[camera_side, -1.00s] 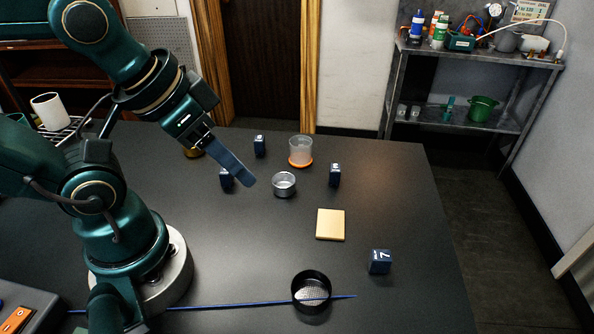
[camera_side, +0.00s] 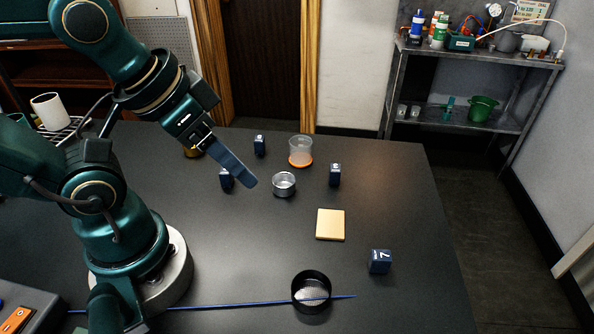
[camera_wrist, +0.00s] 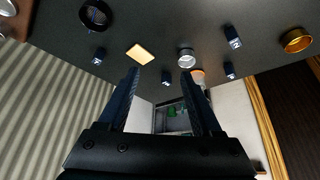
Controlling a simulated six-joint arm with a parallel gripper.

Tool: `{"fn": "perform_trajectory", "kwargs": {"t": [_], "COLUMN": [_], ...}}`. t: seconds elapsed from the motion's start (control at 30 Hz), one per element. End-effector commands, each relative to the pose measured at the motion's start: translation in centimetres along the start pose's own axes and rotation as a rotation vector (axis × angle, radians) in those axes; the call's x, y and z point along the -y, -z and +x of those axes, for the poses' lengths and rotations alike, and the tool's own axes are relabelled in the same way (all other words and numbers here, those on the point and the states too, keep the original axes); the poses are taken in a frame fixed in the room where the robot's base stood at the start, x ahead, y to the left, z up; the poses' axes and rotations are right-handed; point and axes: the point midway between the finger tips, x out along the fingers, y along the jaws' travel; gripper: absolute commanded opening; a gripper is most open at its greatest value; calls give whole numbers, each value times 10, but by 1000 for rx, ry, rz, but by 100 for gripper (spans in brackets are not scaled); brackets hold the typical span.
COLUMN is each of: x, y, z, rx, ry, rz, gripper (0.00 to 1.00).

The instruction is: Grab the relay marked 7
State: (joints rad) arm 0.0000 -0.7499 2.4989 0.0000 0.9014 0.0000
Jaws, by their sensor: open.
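The relay marked 7 (camera_side: 380,262) is a small dark blue block on the black table at the right, near the table's right edge. A pale 7 shows on its face. In the wrist view a blue block (camera_wrist: 99,56) near the black ring dish seems to be the same relay. My gripper (camera_side: 243,178) hangs over the back left of the table, well away from it. In the wrist view my gripper (camera_wrist: 165,80) shows two fingers apart with nothing between them. Other blue relays stand at the back (camera_side: 259,145), by my gripper (camera_side: 226,179) and right of the cups (camera_side: 335,174).
A tan square pad (camera_side: 330,224) lies between the cups and the relay marked 7. A metal cup (camera_side: 284,184) and a clear cup with an orange base (camera_side: 300,152) stand behind. A black mesh dish (camera_side: 311,291) sits in front, with a blue rod (camera_side: 230,304) by it.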

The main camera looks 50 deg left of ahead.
Motion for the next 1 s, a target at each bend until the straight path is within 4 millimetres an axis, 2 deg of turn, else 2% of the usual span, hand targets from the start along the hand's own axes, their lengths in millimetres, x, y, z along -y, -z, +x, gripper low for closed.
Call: {"fn": "perform_trajectory", "kwargs": {"t": [0.17, 0.37, 0.57, 0.77, 0.9, 1.0], "x": [0, 0, -50, -102, -136, -152], "y": [9, 26, 24, 34, 56, 77], "z": [-14, -46, -35, -34, -34, -30], "rx": [-6, -6, 133, 319, 513, 654], "ry": [0, 0, -225, -450, -603, -679], "rz": [0, 0, -223, -548, -899, -1177], "gripper": [66, 66, 66, 66, 66, 66]}}
